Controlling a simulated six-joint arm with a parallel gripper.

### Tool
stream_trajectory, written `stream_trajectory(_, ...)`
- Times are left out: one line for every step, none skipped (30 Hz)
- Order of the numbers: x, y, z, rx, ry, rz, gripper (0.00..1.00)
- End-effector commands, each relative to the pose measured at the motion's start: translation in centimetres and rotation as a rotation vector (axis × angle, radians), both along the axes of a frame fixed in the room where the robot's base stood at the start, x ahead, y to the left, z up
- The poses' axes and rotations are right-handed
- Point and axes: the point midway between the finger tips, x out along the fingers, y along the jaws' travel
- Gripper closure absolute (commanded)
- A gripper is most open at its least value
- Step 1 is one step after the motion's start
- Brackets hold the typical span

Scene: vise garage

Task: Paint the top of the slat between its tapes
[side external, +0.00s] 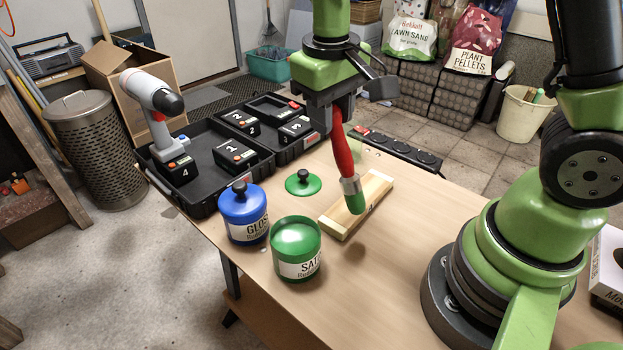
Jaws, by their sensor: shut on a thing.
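My gripper (333,103) is shut on the red handle of a paintbrush (343,150). The brush points down, slightly tilted, with a metal ferrule and green bristles. The bristle tip appears in front of the wooden slat (371,189); I cannot tell whether it touches. The slat lies on the workbench, with paler bands at its ends; its visible top is bare wood. An open green can (296,240), labelled "SAT...", stands to the left. Its inside shows green. A green lid (303,182) with a black knob lies behind it. A closed blue can (243,210), labelled "GLOS...", stands beside it.
A black case (200,185) with numbered battery blocks and a drill (153,100) sits at the bench's left edge. A black power strip (402,152) runs along the back edge. A white box (608,265) is at far right. Bench (370,300) is clear in front.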

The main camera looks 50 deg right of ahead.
Motion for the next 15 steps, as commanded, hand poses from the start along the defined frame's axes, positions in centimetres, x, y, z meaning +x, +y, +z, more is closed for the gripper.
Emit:
stream_trajectory(-0.5,-0.6,-0.6,0.001,0.002,0.043,0.93)
stream_trajectory(-0.7,-0.9,-0.8,0.002,0.001,0.067,0.93)
stream_trajectory(-0.9,-1.1,-1.0,0.003,-0.002,0.094,0.93)
stream_trajectory(-0.9,-1.2,-1.1,0.004,-0.004,0.107,0.93)
stream_trajectory(-0.9,-1.4,-1.0,0.007,-0.007,0.117,0.93)
stream_trajectory(-0.8,-1.5,-0.8,0.011,-0.012,0.119,0.93)
stream_trajectory(-0.6,-1.6,-0.4,0.016,-0.014,0.116,0.93)
stream_trajectory(-0.4,-1.7,0.1,0.024,-0.018,0.107,0.93)
stream_trajectory(-0.1,-1.7,1.0,0.037,-0.022,0.089,0.93)
stream_trajectory(0.2,-1.8,1.7,0.049,-0.026,0.076,0.93)
stream_trajectory(0.5,-1.8,2.5,0.063,-0.030,0.062,0.93)
stream_trajectory(0.7,-1.8,3.6,0.084,-0.035,0.045,0.93)
stream_trajectory(0.9,-1.8,4.4,0.101,-0.039,0.030,0.93)
stream_trajectory(1.0,-1.7,5.2,0.117,-0.043,0.021,0.93)
stream_trajectory(1.2,-1.6,6.1,0.138,-0.047,0.011,0.93)
